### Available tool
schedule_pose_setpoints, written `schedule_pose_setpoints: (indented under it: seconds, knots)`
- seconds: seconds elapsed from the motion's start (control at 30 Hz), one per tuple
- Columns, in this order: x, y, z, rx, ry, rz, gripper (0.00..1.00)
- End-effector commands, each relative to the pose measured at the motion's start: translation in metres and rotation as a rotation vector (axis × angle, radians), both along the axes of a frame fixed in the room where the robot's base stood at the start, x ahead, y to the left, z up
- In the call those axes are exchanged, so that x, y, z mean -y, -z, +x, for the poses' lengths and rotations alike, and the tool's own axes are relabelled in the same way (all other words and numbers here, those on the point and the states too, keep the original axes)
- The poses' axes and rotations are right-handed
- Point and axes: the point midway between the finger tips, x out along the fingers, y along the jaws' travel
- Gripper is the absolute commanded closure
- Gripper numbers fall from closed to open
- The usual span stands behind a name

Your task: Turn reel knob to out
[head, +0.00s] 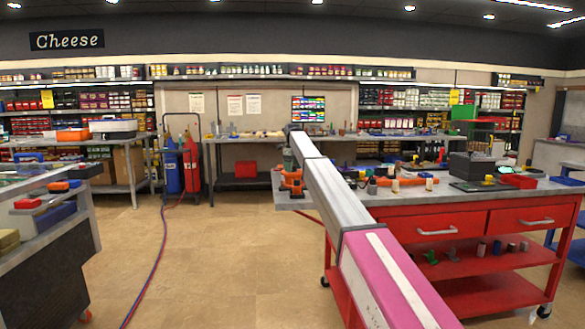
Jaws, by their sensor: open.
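I cannot pick out the reel knob or its markings in the head view. An orange device (291,182) with a greenish upper part stands on the left end of the red bench (350,197), and a red hose (309,218) shows below it. It is too small to tell whether it carries a knob. My grey and pink arm (340,205) reaches from the lower right up towards the back, passing just right of the orange device. My gripper cannot be made out at the arm's far end.
The red bench holds several small items and a dark box (471,167). A cart with blue and red cylinders (191,172) stands at the back left, with hoses across the floor. A grey workbench (45,235) stands at left. The middle floor (215,260) is clear.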

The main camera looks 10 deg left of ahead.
Motion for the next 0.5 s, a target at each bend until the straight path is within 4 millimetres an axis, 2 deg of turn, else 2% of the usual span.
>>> schedule_pose_setpoints:
  seconds: [0.17,0.3,0.33,0.5]
  knots:
    - [-0.0001,-0.0001,0.0002,0.000,0.000,0.000,0.31]
    - [-0.0001,-0.0001,0.0002,0.000,0.000,0.000,0.76]
    - [-0.0001,-0.0001,0.0002,0.000,0.000,0.000,0.80]
    - [-0.0001,-0.0002,0.0000,0.000,-0.003,0.000,0.80]
